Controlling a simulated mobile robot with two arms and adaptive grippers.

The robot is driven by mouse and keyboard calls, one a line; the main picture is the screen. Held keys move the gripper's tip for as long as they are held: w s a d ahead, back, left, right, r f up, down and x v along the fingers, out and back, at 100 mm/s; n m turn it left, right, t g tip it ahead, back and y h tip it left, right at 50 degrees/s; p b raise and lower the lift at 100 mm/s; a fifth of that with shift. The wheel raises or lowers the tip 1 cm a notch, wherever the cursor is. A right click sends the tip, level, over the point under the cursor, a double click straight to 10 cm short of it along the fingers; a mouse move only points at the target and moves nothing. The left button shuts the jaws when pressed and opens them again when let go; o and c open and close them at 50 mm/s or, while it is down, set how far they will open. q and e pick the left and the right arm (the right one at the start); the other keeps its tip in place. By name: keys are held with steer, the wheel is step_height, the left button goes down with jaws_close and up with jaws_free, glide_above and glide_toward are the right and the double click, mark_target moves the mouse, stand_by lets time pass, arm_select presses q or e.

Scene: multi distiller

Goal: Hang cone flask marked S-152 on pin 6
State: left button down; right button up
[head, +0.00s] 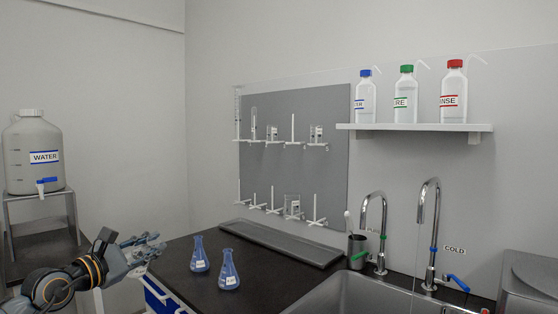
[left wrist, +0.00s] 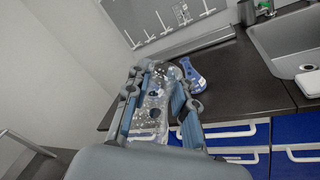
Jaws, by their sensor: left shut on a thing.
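My left gripper (head: 143,247) is at the lower left in the head view, left of the counter. In the left wrist view (left wrist: 152,100) its fingers are shut on a clear glass flask (left wrist: 150,108), whose label cannot be read. Two blue cone flasks stand upright on the dark counter, a left one (head: 199,255) and a right one (head: 229,272); their labels are too small to read. The grey pegboard (head: 292,165) on the wall has two rows of white pins, some holding glassware. Pin numbers cannot be made out. My right gripper is out of view.
A long grey tray (head: 282,241) lies below the pegboard. A sink (head: 365,296) with two taps and a dark cup (head: 357,250) are at the right. A shelf (head: 415,127) holds three bottles. A water tank (head: 33,155) stands at the left.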

arm_select(q)
steer(key=n+p, duration=0.2)
steer(key=p, duration=0.1)
steer(key=shift+d+r, duration=0.1)
steer(key=shift+r, duration=0.25)
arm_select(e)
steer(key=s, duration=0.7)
arm_select(q)
steer(key=n+p, duration=0.6)
steer(key=p, duration=0.1)
steer(key=shift+f+n, duration=0.15)
steer(key=shift+n, duration=0.15)
steer(key=shift+f+n, duration=0.15)
steer(key=shift+n, duration=0.15)
steer(key=shift+f, duration=0.1)
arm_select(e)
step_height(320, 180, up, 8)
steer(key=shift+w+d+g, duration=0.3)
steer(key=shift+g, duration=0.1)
